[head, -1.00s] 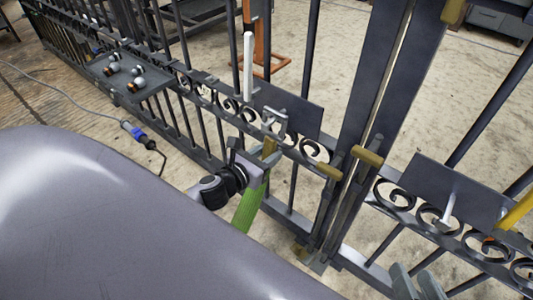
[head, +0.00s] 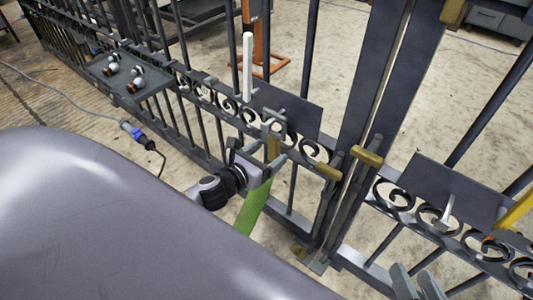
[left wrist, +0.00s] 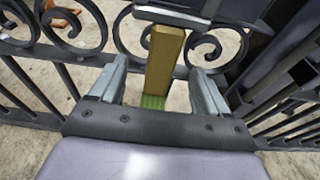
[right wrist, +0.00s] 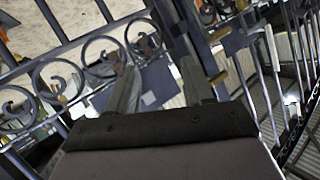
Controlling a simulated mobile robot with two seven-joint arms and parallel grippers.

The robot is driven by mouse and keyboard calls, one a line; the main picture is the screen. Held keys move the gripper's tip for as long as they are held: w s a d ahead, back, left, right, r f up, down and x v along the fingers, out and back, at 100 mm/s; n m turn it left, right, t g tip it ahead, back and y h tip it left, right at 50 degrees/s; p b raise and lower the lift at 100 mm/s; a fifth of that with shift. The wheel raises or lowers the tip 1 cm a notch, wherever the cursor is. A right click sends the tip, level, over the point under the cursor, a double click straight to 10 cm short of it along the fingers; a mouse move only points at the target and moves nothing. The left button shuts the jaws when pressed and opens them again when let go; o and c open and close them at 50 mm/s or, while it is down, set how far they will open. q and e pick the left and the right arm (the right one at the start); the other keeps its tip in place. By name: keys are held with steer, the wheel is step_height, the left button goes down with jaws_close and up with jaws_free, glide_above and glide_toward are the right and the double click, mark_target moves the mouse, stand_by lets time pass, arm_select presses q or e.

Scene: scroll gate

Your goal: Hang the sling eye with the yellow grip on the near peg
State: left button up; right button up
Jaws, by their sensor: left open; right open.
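The yellow grip (head: 273,148) stands upright between the spread fingers of my left gripper (head: 262,158), with the green sling (head: 252,207) hanging below. The left wrist view also shows the grip (left wrist: 164,60) between both fingers, with visible gaps on either side. The grey sling eye (head: 274,117) is above the grip, against the dark plate on the gate; I cannot tell whether it is around a peg. A pale peg (head: 447,212) sticks out from the right plate. My right gripper (head: 418,283) is open and empty at the lower edge; the gate is beyond its fingers (right wrist: 160,92).
The dark gate (head: 350,120) with scrollwork runs across the view. A white upright rod (head: 248,65) stands by the left plate (head: 292,110). A tray (head: 130,82) with several small fittings is at left. A yellow bar (head: 515,211) is at right. A cable (head: 80,103) crosses the floor.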

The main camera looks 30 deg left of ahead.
mark_target(271, 159)
stand_by(0.3)
arm_select(q)
steer(key=shift+f+b, duration=1.55)
steer(key=shift+f, duration=0.15)
step_height(271, 159, down, 8)
steer(key=b, duration=0.4)
arm_select(e)
steer(key=shift+s+d+n+t+h, duration=0.3)
steer(key=shift+d+n+t, duration=0.2)
steer(key=shift+d+t, duration=0.3)
steer(key=shift+s+d+n+t+h, duration=0.25)
steer(key=shift+d+n+t, duration=0.3)
steer(key=shift+d, duration=0.3)
